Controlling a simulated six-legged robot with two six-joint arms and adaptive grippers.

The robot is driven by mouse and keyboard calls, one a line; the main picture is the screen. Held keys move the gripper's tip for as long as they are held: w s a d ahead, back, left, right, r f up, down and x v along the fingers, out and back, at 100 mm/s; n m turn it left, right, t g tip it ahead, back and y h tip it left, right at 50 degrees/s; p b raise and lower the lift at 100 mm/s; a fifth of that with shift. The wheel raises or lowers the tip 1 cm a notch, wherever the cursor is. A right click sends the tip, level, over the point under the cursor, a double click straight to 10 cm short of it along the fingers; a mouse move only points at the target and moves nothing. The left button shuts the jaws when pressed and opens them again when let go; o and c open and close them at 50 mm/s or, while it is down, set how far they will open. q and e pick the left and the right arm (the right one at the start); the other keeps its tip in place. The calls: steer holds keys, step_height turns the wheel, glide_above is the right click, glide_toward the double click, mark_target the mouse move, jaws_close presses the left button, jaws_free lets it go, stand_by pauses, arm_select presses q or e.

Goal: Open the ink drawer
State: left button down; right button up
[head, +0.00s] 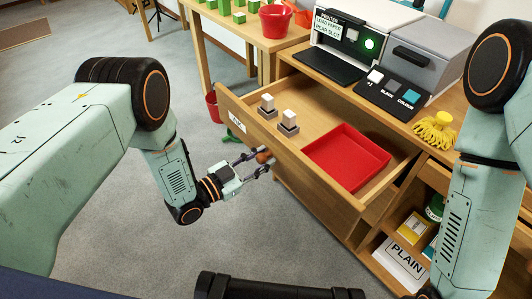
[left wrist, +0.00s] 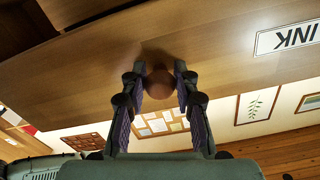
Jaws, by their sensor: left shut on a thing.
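The ink drawer (head: 285,148) is pulled well out of the wooden desk. It holds two small grey-and-white blocks (head: 288,123) on its left side and a red tray (head: 347,157). Its INK label shows in the left wrist view (left wrist: 287,36) and at the drawer's front left in the head view. My left gripper (head: 260,163) is shut on the round brown drawer knob (left wrist: 160,83), with a finger on each side of it. My right arm (head: 473,190) hangs at the right; its gripper is out of view.
On the desk stand a printer (head: 362,40) with a green light and a button panel (head: 392,88). A yellow mop-like thing (head: 436,131) lies at the desk's edge. Shelves below hold a PLAIN paper pack (head: 401,265). A red bucket (head: 212,108) stands behind the drawer.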

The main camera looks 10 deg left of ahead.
arm_select(q)
steer(key=shift+v, duration=0.85)
steer(key=c, duration=1)
jaws_free()
steer(key=shift+a, duration=0.1)
steer(key=v, duration=1.2)
steer(key=shift+r, duration=0.1)
